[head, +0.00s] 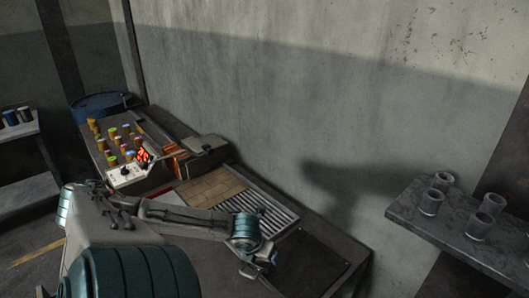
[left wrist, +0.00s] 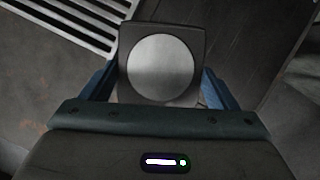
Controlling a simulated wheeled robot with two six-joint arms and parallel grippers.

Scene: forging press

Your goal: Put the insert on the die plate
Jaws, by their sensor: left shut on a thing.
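The insert (left wrist: 160,68), a dark square block with a pale round face, is between the blue fingers of my left gripper (left wrist: 160,85), which is shut on it. In the head view my left gripper (head: 261,265) hangs over the front right part of the bench, just right of a slatted metal grate; the insert cannot be made out there. The grate (left wrist: 70,22) also shows at the upper left of the left wrist view. I cannot tell which surface is the die plate. My right gripper is not in view.
The bench holds a tan tiled panel (head: 211,187), the slatted grate (head: 268,206), a control box (head: 124,174) and several coloured cylinders. A shelf (head: 455,235) with several grey cups stands at right. A concrete wall runs behind. The bench's right end looks bare.

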